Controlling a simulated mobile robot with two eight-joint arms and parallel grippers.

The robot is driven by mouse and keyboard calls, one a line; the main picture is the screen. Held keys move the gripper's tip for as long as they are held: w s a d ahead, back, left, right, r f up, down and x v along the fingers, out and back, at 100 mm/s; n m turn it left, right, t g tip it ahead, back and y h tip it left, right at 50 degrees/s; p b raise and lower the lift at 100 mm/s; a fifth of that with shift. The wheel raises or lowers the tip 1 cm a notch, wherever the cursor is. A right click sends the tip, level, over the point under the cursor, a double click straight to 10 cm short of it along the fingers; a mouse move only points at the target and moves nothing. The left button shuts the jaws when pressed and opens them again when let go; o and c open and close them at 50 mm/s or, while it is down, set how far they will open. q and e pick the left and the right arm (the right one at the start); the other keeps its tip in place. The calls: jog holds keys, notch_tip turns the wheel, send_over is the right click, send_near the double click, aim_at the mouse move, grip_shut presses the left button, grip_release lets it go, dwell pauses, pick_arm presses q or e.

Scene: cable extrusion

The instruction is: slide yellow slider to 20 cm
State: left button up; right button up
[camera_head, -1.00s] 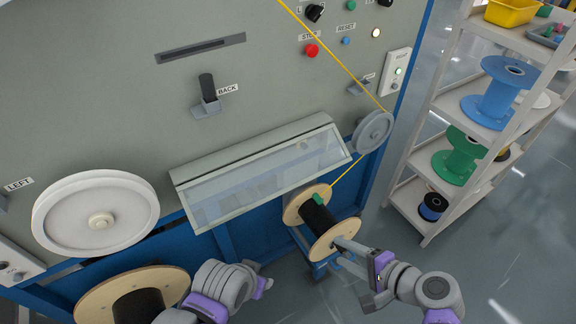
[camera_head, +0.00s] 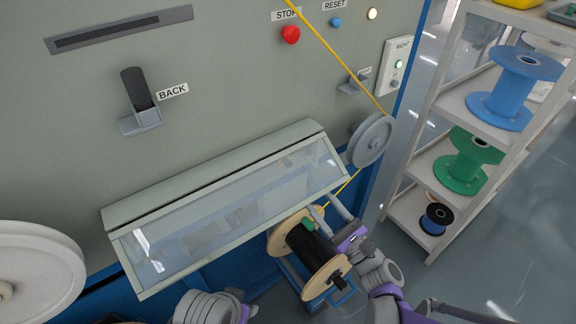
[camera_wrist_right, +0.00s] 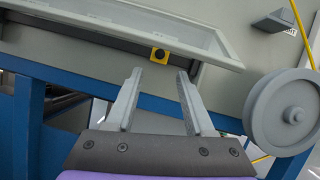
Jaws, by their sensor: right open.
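The yellow slider (camera_wrist_right: 159,55) is a small yellow block with a dark round centre, on a dark rail (camera_wrist_right: 90,36) along the lower front of the slanted case. In the right wrist view my right gripper (camera_wrist_right: 159,75) is open and empty, its fingertips just below the slider, one to each side. They look apart from it. In the head view my right gripper (camera_head: 334,204) is at the right end of the glass-topped case (camera_head: 220,215); the slider is hidden there. Only part of my left arm shows at the bottom edge, not its gripper fingers. No scale is readable.
A wooden-flanged spool (camera_head: 325,270) of black cable stands below the case, close to my right arm. A grey pulley (camera_head: 371,140) guides a yellow cable (camera_head: 340,70). A white wheel (camera_head: 40,270) is at left. A shelf with a blue spool (camera_head: 505,90) stands at right.

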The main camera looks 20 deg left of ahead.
jog(key=x, duration=1)
jog(key=shift+r, duration=0.1)
grip_shut()
jog(key=shift+s, duration=0.1)
dwell(1.0)
